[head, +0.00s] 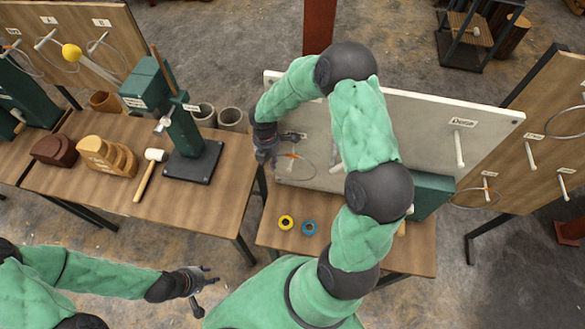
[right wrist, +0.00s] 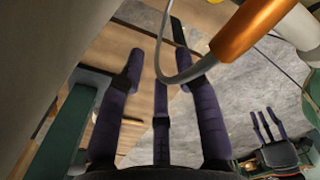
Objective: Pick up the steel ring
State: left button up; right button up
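The steel ring (head: 314,170) is a thin grey loop at an orange-tipped peg (head: 291,155) on the white board (head: 400,110) in the head view. In the right wrist view the steel ring (right wrist: 166,72) curves close up, passing among my right gripper's fingers, beside the orange peg tip (right wrist: 250,28). My right gripper (head: 281,148) is at the board's left part, next to the ring. Its fingers (right wrist: 168,58) are spread in the right wrist view, and I cannot tell whether they touch the ring. My left gripper (head: 203,277) is open and empty, low in front of the benches.
A yellow roll (head: 286,222) and a blue roll (head: 309,228) lie on the bench below the board. Another peg board (head: 535,150) with rings stands at the right.

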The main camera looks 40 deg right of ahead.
jog(key=f, duration=0.2)
jog(key=shift+w+f, duration=0.25)
jog(key=shift+f, duration=0.1)
jog(key=shift+s, duration=0.1)
jog(key=shift+c, duration=0.3)
jog(key=shift+r, duration=0.1)
jog(key=c, duration=0.5)
grip_shut()
